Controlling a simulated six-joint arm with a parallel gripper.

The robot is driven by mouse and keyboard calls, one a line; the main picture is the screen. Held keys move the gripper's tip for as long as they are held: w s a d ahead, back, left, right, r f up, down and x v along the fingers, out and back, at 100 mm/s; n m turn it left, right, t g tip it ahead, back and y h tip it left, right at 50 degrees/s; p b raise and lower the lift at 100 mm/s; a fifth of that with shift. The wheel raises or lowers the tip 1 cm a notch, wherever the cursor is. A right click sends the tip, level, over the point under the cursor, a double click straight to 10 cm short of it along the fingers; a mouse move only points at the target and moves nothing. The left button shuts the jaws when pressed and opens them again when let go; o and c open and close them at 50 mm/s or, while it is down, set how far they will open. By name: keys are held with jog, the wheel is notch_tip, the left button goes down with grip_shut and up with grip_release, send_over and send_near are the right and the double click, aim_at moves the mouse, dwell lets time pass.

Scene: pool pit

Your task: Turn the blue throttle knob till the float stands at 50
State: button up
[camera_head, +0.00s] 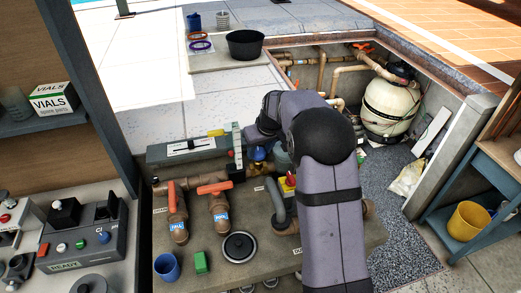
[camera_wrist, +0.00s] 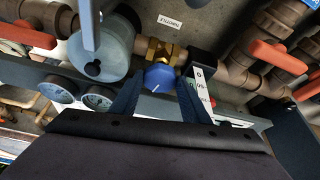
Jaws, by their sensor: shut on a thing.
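The blue throttle knob (camera_wrist: 160,77) sits on a brass valve body (camera_wrist: 160,50) in the wrist view, with a pale pointer line on its face. My gripper (camera_wrist: 158,92) has one dark finger at each side of the knob and is shut on it. The white scale (camera_wrist: 198,88) of the flow gauge stands just right of the knob; its figures are small and partly covered, and I cannot make out the float's height. In the head view the gauge (camera_head: 237,139) stands left of my arm, which hides most of the gripper.
Brown pipes with orange handles (camera_head: 214,188) stand left of my arm. A clear-bowled pump housing (camera_wrist: 100,45) and two round dials (camera_wrist: 97,98) are left of the knob in the wrist view. A blue cup (camera_head: 167,266) and green block (camera_head: 201,262) lie on the front slab.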

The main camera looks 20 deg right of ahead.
jog(key=shift+a+m+h, duration=0.2)
jog(key=shift+m+h, duration=0.4)
jog(key=shift+m, duration=1)
jog(key=o, duration=1.1)
jog(key=shift+c, duration=0.2)
